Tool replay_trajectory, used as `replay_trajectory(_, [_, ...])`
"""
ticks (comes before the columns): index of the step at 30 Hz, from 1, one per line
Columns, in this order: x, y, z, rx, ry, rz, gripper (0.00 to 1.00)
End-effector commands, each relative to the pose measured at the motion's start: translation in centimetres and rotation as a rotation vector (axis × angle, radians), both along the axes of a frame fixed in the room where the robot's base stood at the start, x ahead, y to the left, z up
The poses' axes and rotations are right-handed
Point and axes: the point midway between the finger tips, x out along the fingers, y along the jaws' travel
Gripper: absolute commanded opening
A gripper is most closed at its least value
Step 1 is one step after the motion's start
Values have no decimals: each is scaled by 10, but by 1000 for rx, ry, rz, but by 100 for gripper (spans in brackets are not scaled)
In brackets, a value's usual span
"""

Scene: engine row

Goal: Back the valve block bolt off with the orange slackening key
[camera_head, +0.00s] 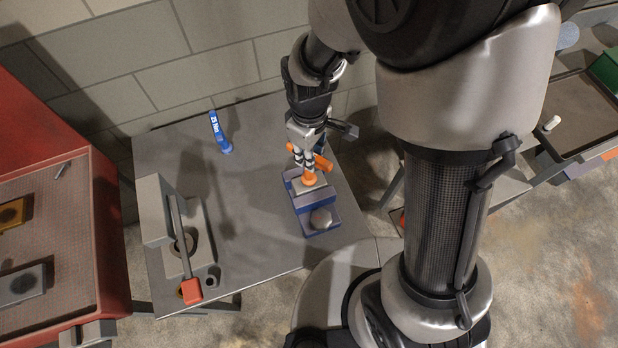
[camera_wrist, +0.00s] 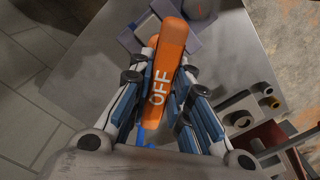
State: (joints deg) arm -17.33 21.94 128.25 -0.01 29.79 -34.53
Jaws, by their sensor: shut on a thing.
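The orange slackening key (camera_head: 311,178), lettered "OFF", is between the fingers of my gripper (camera_head: 306,164), which is shut on it. The key (camera_wrist: 170,62) also shows in the wrist view, running up the middle of the picture. Its lower end is at the top of a blue block (camera_head: 299,201) with a pale upper face, probably the valve block. I cannot tell whether the key touches it or is seated on a bolt; the bolt is hidden. A grey rounded part (camera_head: 321,218) sits on the block's near step.
A grey fixture (camera_head: 157,212) with a red-ended lever (camera_head: 193,291) stands at left. A red cabinet (camera_head: 105,230) adjoins. Table between fixture and block is clear.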

Motion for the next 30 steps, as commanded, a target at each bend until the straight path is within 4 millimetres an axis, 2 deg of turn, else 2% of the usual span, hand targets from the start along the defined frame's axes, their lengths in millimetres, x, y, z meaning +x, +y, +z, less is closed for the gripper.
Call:
replay_trajectory(16, [1,0,1,0,-2,782,0])
replay_trajectory(21, [1,0,1,0,-2,875,0])
replay_trajectory(30, [1,0,1,0,-2,877,0])
